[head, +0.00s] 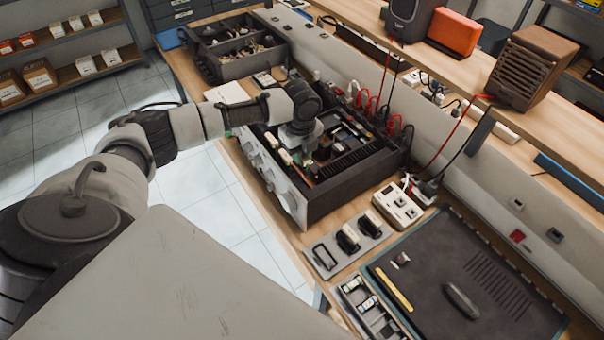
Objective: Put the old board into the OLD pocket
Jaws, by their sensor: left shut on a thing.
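My left gripper (301,150) reaches down into the open hi-fi amplifier (345,195) on the bench. It is shut on a small board, which I take to be the old board; the gripper hides most of it. The board is still inside or just above the chassis; I cannot tell which. A divided tray (347,292) with small parts lies at the bottom edge, partly cut off. No OLD label is readable, so I cannot tell which pocket is the OLD one. My right gripper is not in view.
A dark cover panel (455,270) with a yellow tool lies at the front right. A black parts tray (236,62) stands at the back.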

